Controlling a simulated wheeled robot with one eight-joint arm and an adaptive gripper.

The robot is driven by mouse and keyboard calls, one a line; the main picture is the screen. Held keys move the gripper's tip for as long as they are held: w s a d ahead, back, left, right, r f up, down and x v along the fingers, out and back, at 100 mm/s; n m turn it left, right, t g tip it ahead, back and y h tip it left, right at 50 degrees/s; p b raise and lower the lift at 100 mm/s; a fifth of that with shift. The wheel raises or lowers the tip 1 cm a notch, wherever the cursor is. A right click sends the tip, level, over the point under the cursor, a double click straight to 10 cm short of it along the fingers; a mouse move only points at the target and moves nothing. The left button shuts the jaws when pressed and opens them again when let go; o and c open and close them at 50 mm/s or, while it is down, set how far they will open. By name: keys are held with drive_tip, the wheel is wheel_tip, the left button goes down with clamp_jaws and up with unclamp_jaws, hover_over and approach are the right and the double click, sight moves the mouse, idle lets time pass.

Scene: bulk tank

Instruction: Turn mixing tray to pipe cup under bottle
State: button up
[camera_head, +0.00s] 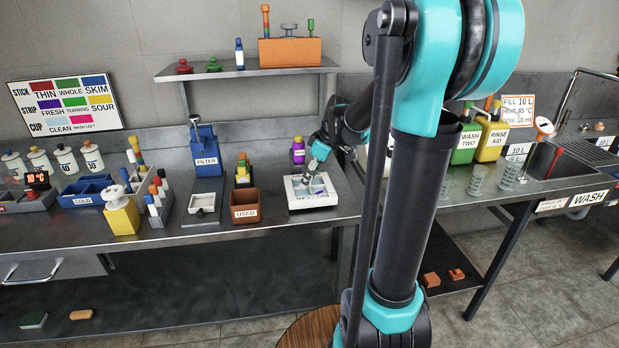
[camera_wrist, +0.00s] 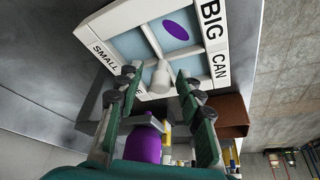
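The mixing tray (camera_head: 311,203) is a white square tray on the bench, just left of my arm. In the wrist view its white rim (camera_wrist: 212,30) reads BIG CAN and SMALL; other lettering is hidden. It has pale blue compartments, one with a purple oval patch (camera_wrist: 178,30). A white knob (camera_wrist: 162,77) stands at its middle. My gripper (camera_wrist: 157,82) is open, its fingertips on either side of the knob with gaps showing. A purple bottle (camera_head: 298,150) stands behind the tray; it also shows between my fingers in the wrist view (camera_wrist: 143,145). I cannot tell which compartment is under it.
A brown USED box (camera_head: 245,207) stands left of the tray, with a small white tray (camera_head: 202,203) and the blue FILTER stand (camera_head: 205,155) further left. A shelf (camera_head: 247,72) hangs above.

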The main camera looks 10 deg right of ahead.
drive_tip(key=v, duration=1.1)
drive_tip(key=shift+r, duration=0.4)
drive_tip(key=shift+s+d, duration=0.1)
drive_tip(key=shift+s, duration=0.05)
